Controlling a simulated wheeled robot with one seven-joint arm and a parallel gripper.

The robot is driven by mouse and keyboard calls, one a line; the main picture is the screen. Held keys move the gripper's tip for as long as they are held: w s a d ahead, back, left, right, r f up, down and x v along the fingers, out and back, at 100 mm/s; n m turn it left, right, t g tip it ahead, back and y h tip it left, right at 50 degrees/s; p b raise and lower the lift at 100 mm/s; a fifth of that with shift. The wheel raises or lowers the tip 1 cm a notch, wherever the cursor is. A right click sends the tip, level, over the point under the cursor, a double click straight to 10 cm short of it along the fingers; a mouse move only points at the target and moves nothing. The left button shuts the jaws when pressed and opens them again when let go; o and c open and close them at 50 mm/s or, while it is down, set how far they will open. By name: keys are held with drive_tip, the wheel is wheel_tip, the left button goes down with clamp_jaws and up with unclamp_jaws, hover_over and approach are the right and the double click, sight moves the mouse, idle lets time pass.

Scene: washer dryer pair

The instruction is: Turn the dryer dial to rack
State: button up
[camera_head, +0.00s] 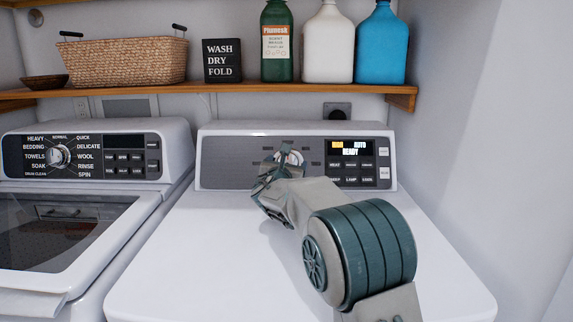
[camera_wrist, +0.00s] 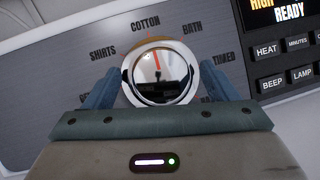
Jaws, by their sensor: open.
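The dryer dial (camera_wrist: 160,78), a round knob with a shiny face and a red pointer line, is on the dryer's grey control panel (camera_wrist: 60,60). Its pointer is near upright in the wrist view, close to COTTON and left of BATH. SHIRTS and TIMED also read clearly. A lower right label is mostly hidden by a finger, so I cannot confirm it as rack. My gripper (camera_wrist: 160,84) is open, with one finger on each side of the dial; contact is unclear. In the head view my gripper (camera_head: 280,172) largely covers the dial (camera_head: 291,157).
The dryer display (camera_head: 348,146) reads READY, with buttons right of the dial. The washer (camera_head: 90,240) stands at left with its own dial (camera_head: 59,157). A wooden shelf (camera_head: 230,92) above holds a basket (camera_head: 125,62), a sign and bottles. The dryer top (camera_head: 190,270) is clear.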

drive_tip(key=c, duration=1)
drive_tip(key=shift+m, duration=0.3)
